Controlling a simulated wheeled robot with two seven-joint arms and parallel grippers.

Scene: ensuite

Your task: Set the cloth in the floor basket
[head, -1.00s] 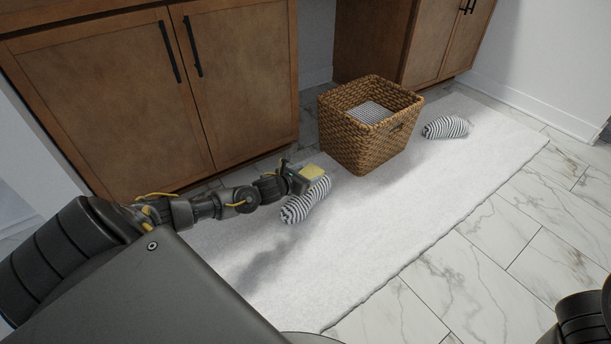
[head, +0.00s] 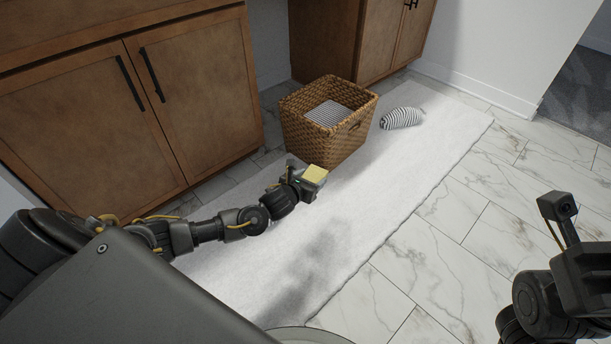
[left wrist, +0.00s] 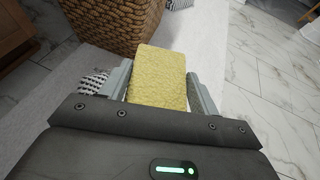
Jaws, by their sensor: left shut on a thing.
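My left gripper (head: 313,177) is shut on a yellow cloth (head: 316,173), a thick rough-textured block. In the left wrist view the cloth (left wrist: 158,78) sits between the two fingers (left wrist: 158,90). The brown woven floor basket (head: 322,146) stands upright on the white rug, just beyond the gripper. The cloth is outside the basket, in front of its near side. A grey striped folded cloth (head: 328,113) lies inside the basket. The basket's lower wall (left wrist: 118,22) shows at the top of the left wrist view. My right arm is at the right edge; its fingers cannot be made out.
A striped roll (head: 402,118) lies on the rug right of the basket. Another striped thing (left wrist: 93,83) shows left of the gripper in the left wrist view. Wooden cabinets (head: 190,100) stand behind the left arm. The white rug (head: 400,190) is clear toward the right.

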